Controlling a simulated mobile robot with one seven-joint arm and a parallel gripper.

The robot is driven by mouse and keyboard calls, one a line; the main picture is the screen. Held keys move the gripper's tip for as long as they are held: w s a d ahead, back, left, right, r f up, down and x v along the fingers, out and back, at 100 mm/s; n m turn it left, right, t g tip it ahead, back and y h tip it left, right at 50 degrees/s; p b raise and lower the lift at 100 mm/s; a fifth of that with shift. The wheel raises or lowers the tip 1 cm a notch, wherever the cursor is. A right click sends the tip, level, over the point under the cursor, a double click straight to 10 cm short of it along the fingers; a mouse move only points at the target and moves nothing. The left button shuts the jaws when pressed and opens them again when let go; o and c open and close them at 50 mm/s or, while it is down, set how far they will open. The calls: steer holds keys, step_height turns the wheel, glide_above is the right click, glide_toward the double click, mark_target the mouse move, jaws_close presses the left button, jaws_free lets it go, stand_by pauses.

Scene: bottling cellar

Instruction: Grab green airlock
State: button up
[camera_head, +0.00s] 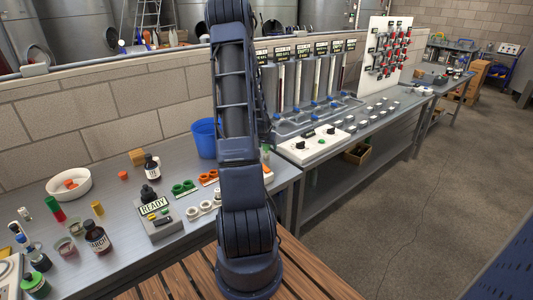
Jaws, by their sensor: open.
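I cannot tell for certain which thing is the green airlock. Several green things show in the head view. A small upright piece with a green top (52,203) and a red lower part stands at the left of the bench. A pair of green rings (183,187) lies near the bench middle, beside the READY box. A dark jar with a green lid (35,285) stands at the lower left. My arm rises through the middle of the view and leaves it at the top. My gripper is not visible. My arm hides part of the bench behind it.
The grey bench (115,262) also holds a white bowl (68,184), brown bottles (97,238), a READY box (158,220), orange rings (208,177) and a blue bucket (205,138). A brick wall (80,120) runs behind. A filling station (315,148) stands right; open floor (420,210) lies beyond.

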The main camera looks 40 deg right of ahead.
steer(key=c, duration=1)
